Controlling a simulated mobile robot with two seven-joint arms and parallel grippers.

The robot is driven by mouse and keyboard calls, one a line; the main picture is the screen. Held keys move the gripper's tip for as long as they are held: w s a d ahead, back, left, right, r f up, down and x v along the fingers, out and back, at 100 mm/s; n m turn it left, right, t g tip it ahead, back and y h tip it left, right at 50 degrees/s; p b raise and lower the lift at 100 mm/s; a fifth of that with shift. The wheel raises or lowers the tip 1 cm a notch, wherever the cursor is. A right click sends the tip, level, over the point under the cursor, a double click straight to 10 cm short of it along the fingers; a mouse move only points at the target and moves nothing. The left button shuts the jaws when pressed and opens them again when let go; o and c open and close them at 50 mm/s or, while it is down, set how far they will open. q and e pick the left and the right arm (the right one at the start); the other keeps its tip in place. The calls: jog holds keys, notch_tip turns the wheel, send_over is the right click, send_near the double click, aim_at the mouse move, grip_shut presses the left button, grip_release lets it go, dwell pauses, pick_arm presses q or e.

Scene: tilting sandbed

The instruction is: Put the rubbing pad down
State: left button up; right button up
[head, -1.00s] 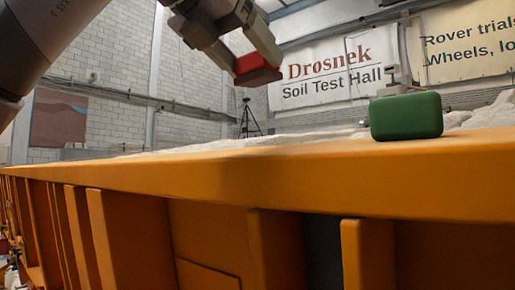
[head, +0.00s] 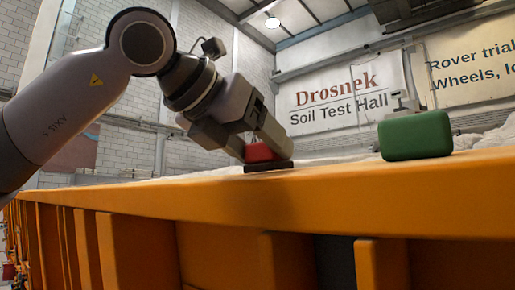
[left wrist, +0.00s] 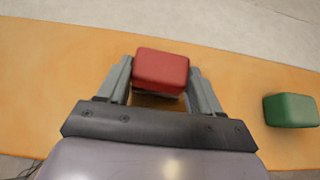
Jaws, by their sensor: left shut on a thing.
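The rubbing pad (head: 261,152) is a red block with a dark sole. My left gripper (head: 263,147) is shut on its red part, one finger on each side. In the head view the dark sole is level with the top of the orange ledge (head: 350,185); I cannot tell whether it rests there or hangs just above. In the left wrist view the red pad (left wrist: 161,70) sits between the fingers over the orange ledge (left wrist: 55,70). My right gripper is not in view.
A green block (head: 415,136) stands on the ledge to the right of the pad; it also shows in the left wrist view (left wrist: 290,110). Pale sand (head: 345,148) lies behind the ledge. The ledge between pad and green block is clear.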

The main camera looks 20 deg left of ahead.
pick_arm(q)
jog(key=shift+f, duration=0.1)
jog(key=o, duration=1.3)
jog(key=shift+c, duration=0.2)
jog(key=shift+f, duration=0.25)
jog(key=v, duration=0.2)
jog(key=b+v, duration=0.1)
jog(key=v, duration=0.4)
jog(key=shift+s+d+r+b, duration=0.15)
jog(key=shift+d+r+b, duration=0.15)
jog(key=shift+r+b, duration=0.1)
